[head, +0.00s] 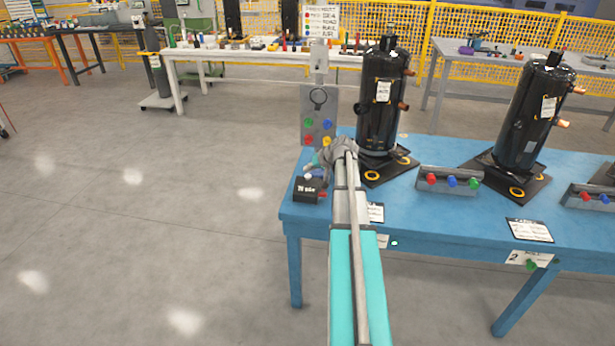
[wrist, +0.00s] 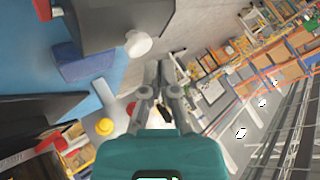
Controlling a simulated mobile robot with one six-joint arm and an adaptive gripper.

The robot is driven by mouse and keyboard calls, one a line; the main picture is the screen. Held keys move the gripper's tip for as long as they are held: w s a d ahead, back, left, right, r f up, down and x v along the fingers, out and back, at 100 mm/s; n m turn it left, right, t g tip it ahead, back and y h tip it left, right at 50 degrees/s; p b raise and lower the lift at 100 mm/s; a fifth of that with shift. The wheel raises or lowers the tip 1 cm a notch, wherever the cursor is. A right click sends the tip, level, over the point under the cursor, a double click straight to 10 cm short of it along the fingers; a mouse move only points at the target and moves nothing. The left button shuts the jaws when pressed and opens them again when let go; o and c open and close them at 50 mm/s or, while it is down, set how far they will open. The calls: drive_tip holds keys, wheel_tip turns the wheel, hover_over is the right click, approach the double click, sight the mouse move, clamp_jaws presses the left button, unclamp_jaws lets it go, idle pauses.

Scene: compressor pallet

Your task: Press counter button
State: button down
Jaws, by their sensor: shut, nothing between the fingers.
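The counter (head: 307,190), a small black box with a white display, stands at the left front corner of the blue table (head: 460,220). A pale button (head: 308,176) shows at its top. In the wrist view the dark box (wrist: 105,20) is at the upper left, with its round white button (wrist: 138,44) sticking out. My gripper (wrist: 160,70) is shut and empty, its tips below and right of the button in that picture and apart from it. In the head view my gripper (head: 332,162) is over the table corner, right of the counter, and partly hidden by my arm.
A grey panel (head: 310,108) with coloured buttons stands just behind my gripper. A black compressor (head: 383,95) is close on the right, with a second compressor (head: 535,110) further right. A grey block with coloured knobs (head: 450,181) lies between them. Floor left of the table is clear.

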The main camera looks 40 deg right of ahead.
sight(309, 176)
drive_tip(key=shift+f+b, duration=1)
idle(1.8)
drive_tip(key=shift+r, duration=0.15)
idle(0.3)
drive_tip(key=shift+r+p, duration=0.85)
drive_tip(key=shift+p, duration=0.15)
drive_tip(key=shift+r+p, duration=2.55)
drive_tip(key=shift+r+p, duration=1.9)
